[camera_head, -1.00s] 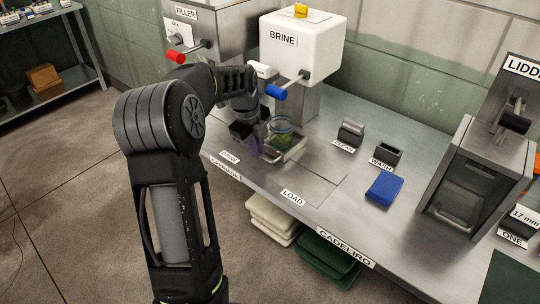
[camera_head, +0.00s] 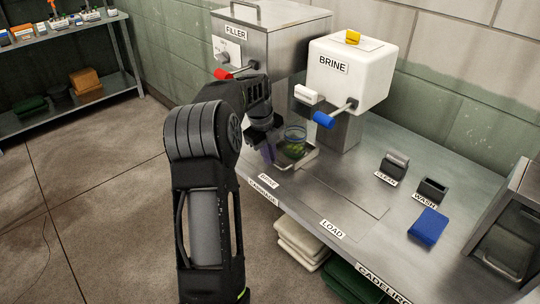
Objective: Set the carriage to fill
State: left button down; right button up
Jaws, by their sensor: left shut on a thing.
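The carriage (camera_head: 308,158) is a small metal tray on the steel counter. It carries a clear glass jar (camera_head: 296,133) with green contents. The carriage stands left of the white BRINE unit (camera_head: 348,78) and in front of the steel FILLER unit (camera_head: 285,42). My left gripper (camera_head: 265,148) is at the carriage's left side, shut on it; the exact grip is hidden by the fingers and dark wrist. The FILLER has a red-knobbed lever (camera_head: 222,74), partly behind my arm. The BRINE unit has a blue-knobbed lever (camera_head: 324,120). My right gripper is out of view.
On the counter, a LOAD label (camera_head: 332,230) and a BRINE label (camera_head: 268,181) mark the front. CLEAN (camera_head: 396,164) and WASH (camera_head: 433,190) holders and a blue cloth (camera_head: 428,226) lie to the right. The counter between LOAD and the holders is clear.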

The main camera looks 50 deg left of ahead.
pick_arm(q)
jog(key=c, duration=1.5)
grip_release()
jog(key=shift+d, duration=0.15)
